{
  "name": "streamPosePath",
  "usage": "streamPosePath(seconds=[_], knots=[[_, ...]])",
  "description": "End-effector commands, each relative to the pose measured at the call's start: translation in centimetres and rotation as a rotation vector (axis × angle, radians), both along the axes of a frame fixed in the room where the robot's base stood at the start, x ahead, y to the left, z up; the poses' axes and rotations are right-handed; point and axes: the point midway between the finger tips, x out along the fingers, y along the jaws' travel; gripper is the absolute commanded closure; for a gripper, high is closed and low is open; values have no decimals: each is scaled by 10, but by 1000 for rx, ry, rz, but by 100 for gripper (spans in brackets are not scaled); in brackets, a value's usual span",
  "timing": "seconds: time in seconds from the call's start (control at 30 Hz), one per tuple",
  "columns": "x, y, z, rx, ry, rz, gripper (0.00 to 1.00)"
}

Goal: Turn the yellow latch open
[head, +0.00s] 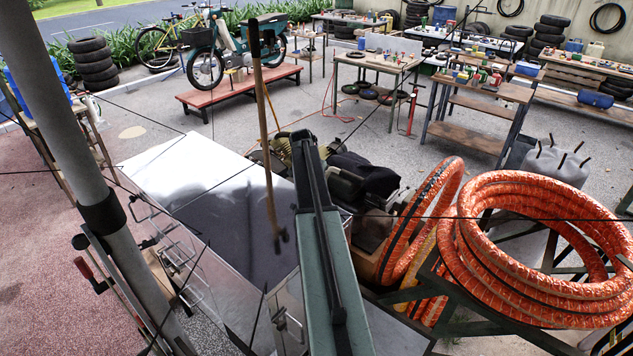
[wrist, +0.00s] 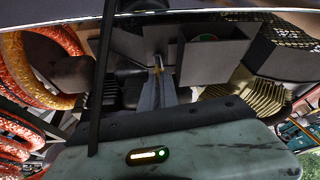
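My gripper (wrist: 158,72) shows in the wrist view as narrow grey fingers reaching out from the dark housing with the small lit strip. The fingers lie close together, and the frame is too small to tell whether there is a gap between them. A small yellowish sliver shows at the fingertips; I cannot tell whether it is the yellow latch or whether the fingers touch it. The fingertips lie next to a grey box-like panel. In the head view my own arm covers the gripper, and I cannot make out the latch there.
Grey box-like panel (wrist: 212,60) stands right beside the fingertips. Ribbed yellowish machine part (wrist: 245,112) lies to the right. Orange hose coils (head: 535,245) fill the right side of the head view. A flat metal cover (head: 190,165) lies left of my arm. Workbenches (head: 480,90) stand farther back.

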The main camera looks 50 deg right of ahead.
Motion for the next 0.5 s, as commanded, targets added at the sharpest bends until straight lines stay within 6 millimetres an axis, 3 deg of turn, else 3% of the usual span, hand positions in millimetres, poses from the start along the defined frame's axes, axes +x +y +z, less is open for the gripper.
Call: streamPosePath(seconds=[0.5], knots=[[-1,1,-2,8,3,-192,100]])
